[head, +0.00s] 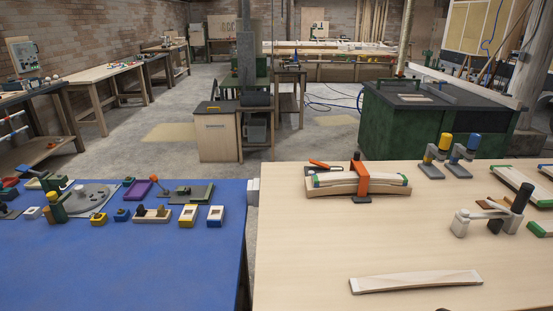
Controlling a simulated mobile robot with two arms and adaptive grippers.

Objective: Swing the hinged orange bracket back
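The orange bracket (364,184) stands at the back of the pale wooden table on the right. It reaches over a stack of curved wooden strips (330,188) with green and blue end pieces, and a dark knob shows at its top. Its hinge is too small to make out. Neither of my grippers is in the head view.
A loose curved wooden strip (415,282) lies at the front of the pale table (300,250). Clamps with yellow (445,142) and blue tops stand at the back right, and a white clamp (485,222) at the right. The blue table (120,265) holds several small parts.

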